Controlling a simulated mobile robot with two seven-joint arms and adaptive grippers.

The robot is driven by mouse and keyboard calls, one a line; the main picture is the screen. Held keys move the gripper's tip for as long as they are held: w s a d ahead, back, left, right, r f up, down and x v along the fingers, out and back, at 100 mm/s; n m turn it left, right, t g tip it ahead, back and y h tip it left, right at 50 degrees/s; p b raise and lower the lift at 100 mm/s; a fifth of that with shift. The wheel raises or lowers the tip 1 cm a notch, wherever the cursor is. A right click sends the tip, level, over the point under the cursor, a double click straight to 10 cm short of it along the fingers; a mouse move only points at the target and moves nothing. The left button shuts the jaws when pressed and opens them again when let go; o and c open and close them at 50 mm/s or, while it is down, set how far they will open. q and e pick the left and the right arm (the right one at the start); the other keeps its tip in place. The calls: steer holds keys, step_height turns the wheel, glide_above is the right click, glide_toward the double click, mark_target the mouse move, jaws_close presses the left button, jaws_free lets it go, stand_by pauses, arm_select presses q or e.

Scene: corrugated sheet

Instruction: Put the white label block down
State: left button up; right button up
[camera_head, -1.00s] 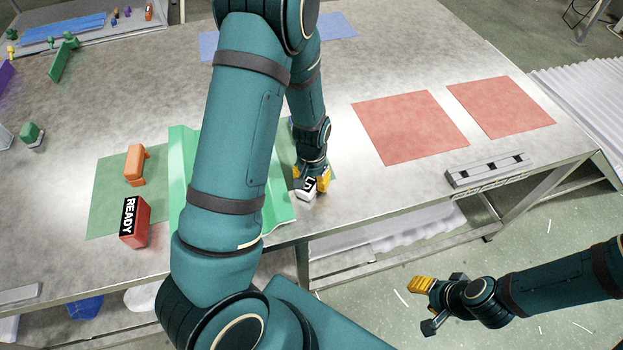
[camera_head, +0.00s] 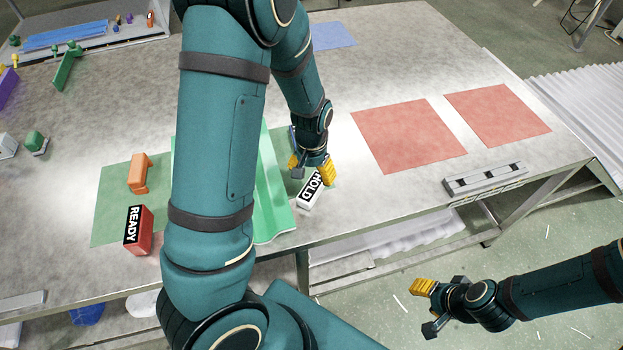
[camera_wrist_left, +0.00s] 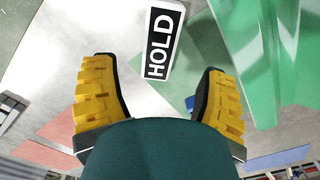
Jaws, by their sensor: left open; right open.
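The white label block (camera_head: 310,192) has a black face reading HOLD. It rests on the table by the front edge, right of the green corrugated sheet (camera_head: 274,205). In the left wrist view the block (camera_wrist_left: 163,40) lies beyond and between the two yellow fingertips, apart from them. My left gripper (camera_head: 313,170) is open and empty, just behind and above the block. My right gripper (camera_head: 426,308) is open and empty, off the table's front edge. My left arm hides part of the green sheet.
A red READY block (camera_head: 146,236) and an orange clamp-like piece (camera_head: 139,175) are on a green mat (camera_head: 107,215) at left. Two red mats (camera_head: 408,135) lie bare at right. A grey slotted bar (camera_head: 485,179) lies by the front edge.

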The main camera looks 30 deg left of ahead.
mark_target(311, 188)
arm_select(q)
step_height(311, 188, up, 4)
steer(key=shift+r+p, duration=0.15)
steer(key=shift+p, duration=0.25)
steer(key=shift+s, duration=0.1)
